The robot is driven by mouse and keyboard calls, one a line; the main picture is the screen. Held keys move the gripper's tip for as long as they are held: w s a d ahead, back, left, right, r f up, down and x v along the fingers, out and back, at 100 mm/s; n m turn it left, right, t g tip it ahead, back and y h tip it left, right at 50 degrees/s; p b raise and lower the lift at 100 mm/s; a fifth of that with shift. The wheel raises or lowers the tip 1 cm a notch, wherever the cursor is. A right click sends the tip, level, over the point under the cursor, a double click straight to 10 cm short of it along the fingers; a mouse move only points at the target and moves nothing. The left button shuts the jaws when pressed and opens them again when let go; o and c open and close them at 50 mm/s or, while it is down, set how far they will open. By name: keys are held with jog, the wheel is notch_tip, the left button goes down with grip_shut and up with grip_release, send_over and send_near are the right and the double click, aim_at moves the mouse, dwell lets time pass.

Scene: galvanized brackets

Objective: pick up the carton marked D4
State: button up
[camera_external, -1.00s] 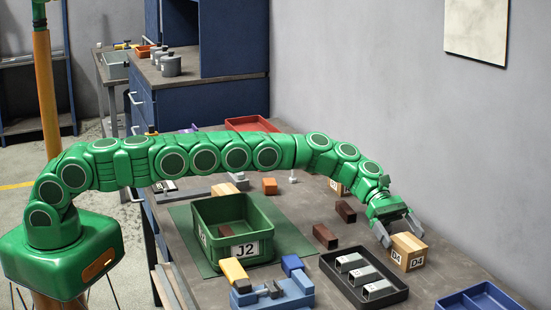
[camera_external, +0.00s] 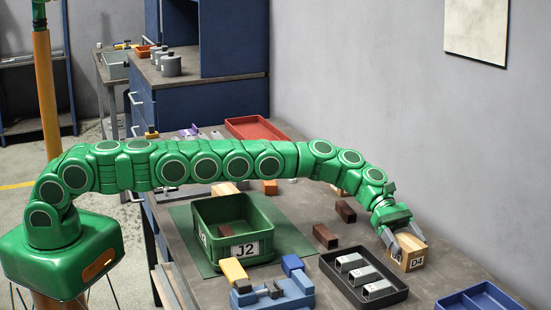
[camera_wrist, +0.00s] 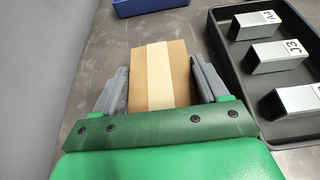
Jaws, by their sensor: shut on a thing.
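The carton marked D4 (camera_external: 408,258) is a small tan box with a paler tape strip, standing on the table right of the black tray. It also shows in the wrist view (camera_wrist: 160,75), between the two grey fingers. My gripper (camera_external: 405,240) is shut on the carton, with one finger on each side of it. The D4 label shows on its near face in the external view. The carton appears to rest on the table; I cannot see any gap under it.
A black tray (camera_external: 336,286) with several grey brackets lies just left of the carton. A blue tray (camera_external: 449,303) is at the front right. A green bin marked J2 (camera_external: 210,246), a blue vise (camera_external: 300,296) and dark brown blocks (camera_external: 325,236) stand further left. The wall is behind.

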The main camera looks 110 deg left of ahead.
aim_at(406, 240)
jog(key=shift+r, duration=1.7)
jog(key=s+d+r, duration=0.4)
jog(key=s+r, duration=0.5)
jog(key=s, duration=0.4)
jog(key=shift+s+r, duration=0.2)
jog(key=shift+r, duration=0.15)
